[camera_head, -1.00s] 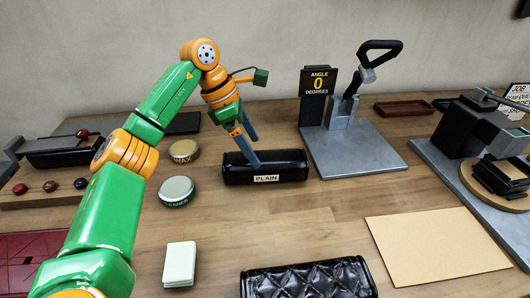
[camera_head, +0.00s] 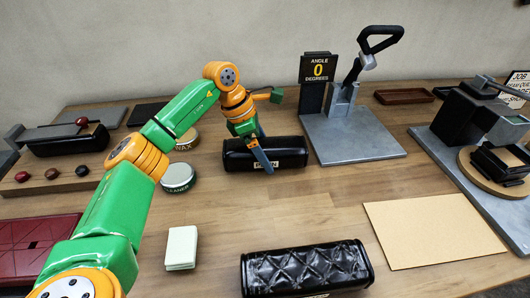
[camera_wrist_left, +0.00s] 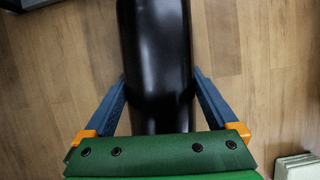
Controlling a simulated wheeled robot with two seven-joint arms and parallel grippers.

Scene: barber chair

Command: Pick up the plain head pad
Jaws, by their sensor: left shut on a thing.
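The plain head pad (camera_head: 288,152) is a smooth black padded block lying on the wooden table in the head view, with its PLAIN label partly hidden by a gripper finger. My left gripper (camera_head: 262,152) comes down over the pad's middle, with one blue finger along its front face. In the left wrist view the pad (camera_wrist_left: 155,45) runs between the two fingers of the left gripper (camera_wrist_left: 158,78), which are shut on its sides. The far finger is mostly hidden in the head view. My right gripper is out of view.
A quilted black pad (camera_head: 305,265) lies at the front. A stand with an angle sign (camera_head: 318,69) on a grey plate (camera_head: 360,140) stands right of the plain pad. Round tins (camera_head: 178,177) and a pale block (camera_head: 181,247) are to the left. A tan sheet (camera_head: 430,230) lies at right.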

